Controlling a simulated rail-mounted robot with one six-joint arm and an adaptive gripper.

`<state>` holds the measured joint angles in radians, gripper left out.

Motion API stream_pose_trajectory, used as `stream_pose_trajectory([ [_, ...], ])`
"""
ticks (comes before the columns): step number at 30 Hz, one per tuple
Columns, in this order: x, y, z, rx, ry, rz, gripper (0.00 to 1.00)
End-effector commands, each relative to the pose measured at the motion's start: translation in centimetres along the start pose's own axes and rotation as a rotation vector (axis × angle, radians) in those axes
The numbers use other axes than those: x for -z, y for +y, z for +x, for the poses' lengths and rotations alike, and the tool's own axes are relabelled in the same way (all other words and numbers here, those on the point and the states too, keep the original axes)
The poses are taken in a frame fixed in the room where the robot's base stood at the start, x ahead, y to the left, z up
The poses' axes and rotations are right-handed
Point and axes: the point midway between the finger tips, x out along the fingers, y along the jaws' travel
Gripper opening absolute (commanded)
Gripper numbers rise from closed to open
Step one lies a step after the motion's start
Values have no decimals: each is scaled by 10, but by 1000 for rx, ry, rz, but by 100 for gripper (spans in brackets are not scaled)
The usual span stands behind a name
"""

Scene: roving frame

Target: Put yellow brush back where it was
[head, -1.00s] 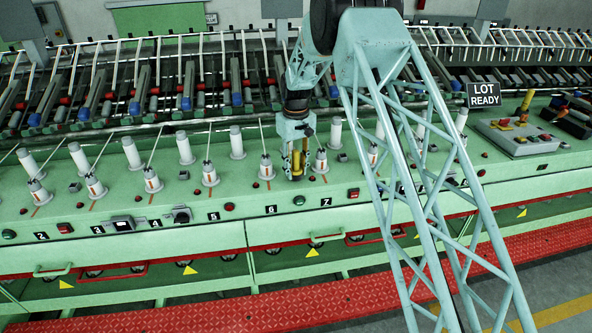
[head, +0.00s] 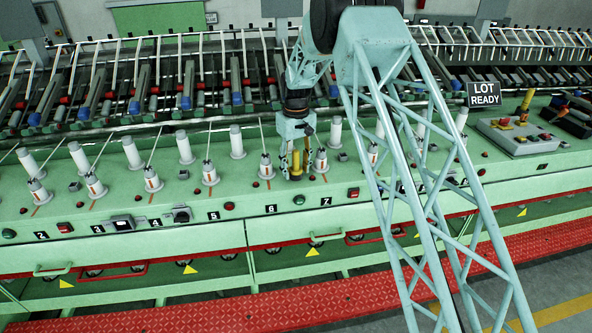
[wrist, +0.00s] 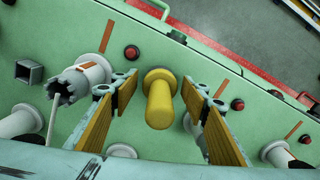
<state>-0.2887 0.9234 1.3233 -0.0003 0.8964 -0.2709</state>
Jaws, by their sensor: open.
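The yellow brush (wrist: 159,103) stands upright on the green machine deck, between stations 6 and 7, and shows small in the head view (head: 296,160). In the wrist view its round base is seen past its rounded top. My gripper (wrist: 160,115) is open, with one yellow-padded finger on each side of the brush and a visible gap to both. In the head view my gripper (head: 296,165) points down over the brush.
White bobbins stand close on both sides, one at left (wrist: 80,75) in the wrist view. A red button (wrist: 131,52) and a small square socket (wrist: 29,71) are on the deck. A "LOT READY" sign (head: 484,94) stands at right.

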Motion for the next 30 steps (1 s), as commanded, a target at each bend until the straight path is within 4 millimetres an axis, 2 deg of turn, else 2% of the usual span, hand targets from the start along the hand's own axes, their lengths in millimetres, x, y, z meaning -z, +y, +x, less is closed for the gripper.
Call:
stream_pose_trajectory([
  [8, 1, 0, -29, -1, 3, 0, 42],
  [21, 1, 0, -92, -1, 3, 0, 42],
  [30, 0, 0, -115, 0, 1, 0, 42],
])
